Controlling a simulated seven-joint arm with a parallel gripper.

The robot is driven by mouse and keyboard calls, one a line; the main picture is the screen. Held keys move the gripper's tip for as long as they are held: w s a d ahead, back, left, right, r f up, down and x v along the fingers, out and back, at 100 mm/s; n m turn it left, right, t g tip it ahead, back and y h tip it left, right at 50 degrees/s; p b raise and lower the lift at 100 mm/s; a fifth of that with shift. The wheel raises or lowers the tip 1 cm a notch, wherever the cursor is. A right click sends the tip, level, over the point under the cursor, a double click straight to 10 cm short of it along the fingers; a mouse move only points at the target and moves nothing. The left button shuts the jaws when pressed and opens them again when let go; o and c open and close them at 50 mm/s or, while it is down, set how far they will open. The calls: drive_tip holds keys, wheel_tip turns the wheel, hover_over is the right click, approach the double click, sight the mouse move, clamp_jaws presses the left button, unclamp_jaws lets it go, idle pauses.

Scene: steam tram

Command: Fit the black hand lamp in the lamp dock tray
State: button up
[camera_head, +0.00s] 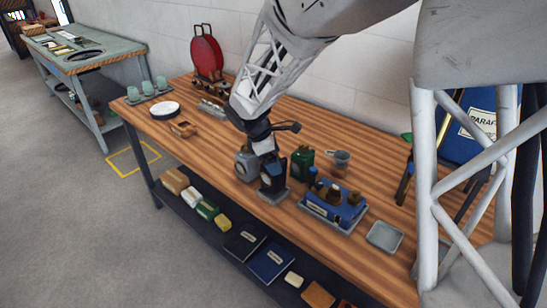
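The black hand lamp (271,177) is upright near the front edge of the wooden bench, directly under my gripper (265,150). Its lower end is at a small grey tray (287,196); I cannot tell whether it is seated in it or just above it. This looks like the lamp dock tray. My gripper points down at the lamp's top and appears to touch it. The fingers are too small and dark to show whether they are closed on it.
A blue machine (336,205) on a grey tray stands right of the lamp, with an empty grey tray (385,236) beyond. A green can (302,162) and a grey-green can (246,164) stand close behind.

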drive_tip(key=shift+f, duration=1.25)
idle(1.8)
drive_tip(key=o, duration=1.4)
drive_tip(key=shift+c, duration=0.2)
drive_tip(key=shift+v, duration=3.95)
